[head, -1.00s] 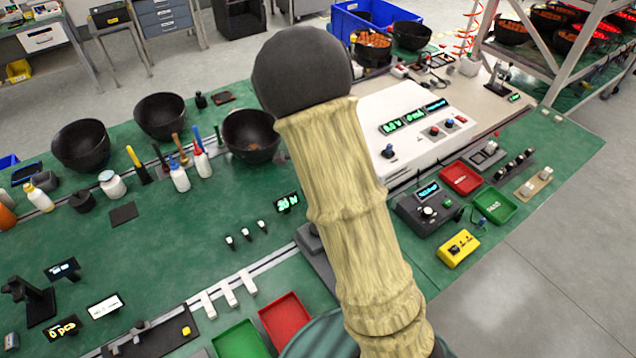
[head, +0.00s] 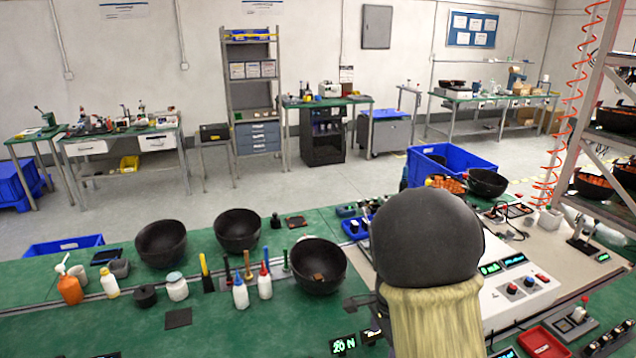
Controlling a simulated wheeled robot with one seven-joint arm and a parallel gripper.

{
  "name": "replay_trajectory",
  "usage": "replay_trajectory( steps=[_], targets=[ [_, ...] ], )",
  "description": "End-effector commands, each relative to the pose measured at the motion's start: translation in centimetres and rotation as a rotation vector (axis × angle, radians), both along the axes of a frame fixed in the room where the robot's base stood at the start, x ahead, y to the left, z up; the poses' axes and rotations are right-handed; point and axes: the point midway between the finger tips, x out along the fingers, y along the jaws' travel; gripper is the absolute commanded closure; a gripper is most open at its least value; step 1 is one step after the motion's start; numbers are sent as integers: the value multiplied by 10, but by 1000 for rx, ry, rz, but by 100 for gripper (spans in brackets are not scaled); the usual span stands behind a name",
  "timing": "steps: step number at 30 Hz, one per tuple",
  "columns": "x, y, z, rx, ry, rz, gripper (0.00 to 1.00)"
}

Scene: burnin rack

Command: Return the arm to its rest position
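My arm (head: 430,245), with a dark rounded joint above a pale sleeve, rises in the lower right middle of the head view. It stands in front of the green workbench (head: 240,335) and hides part of it and of the white instrument box (head: 520,298). My gripper is not in the picture, so its fingers and anything in them cannot be seen.
Black bowls (head: 161,242) and bottles (head: 240,292) stand on the bench left of my arm. A blue crate (head: 455,160) stands behind it. A metal rack (head: 590,120) with bowls rises at the right. Open floor (head: 300,190) lies beyond the bench.

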Motion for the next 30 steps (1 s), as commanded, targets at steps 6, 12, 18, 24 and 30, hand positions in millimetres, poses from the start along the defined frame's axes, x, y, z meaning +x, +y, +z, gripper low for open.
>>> replay_trajectory(
  steps=[6, 12, 18, 24, 30],
  targets=[
    [-53, 0, 21, -9, -76, 497, 30],
    [-100, 3, 37, -92, -157, 992, 30],
    [-125, 6, 43, -171, -189, 1291, 30],
    [-126, 6, 43, -178, -190, 1318, 30],
    [-126, 6, 43, -176, -189, 1315, 30]
  ],
)
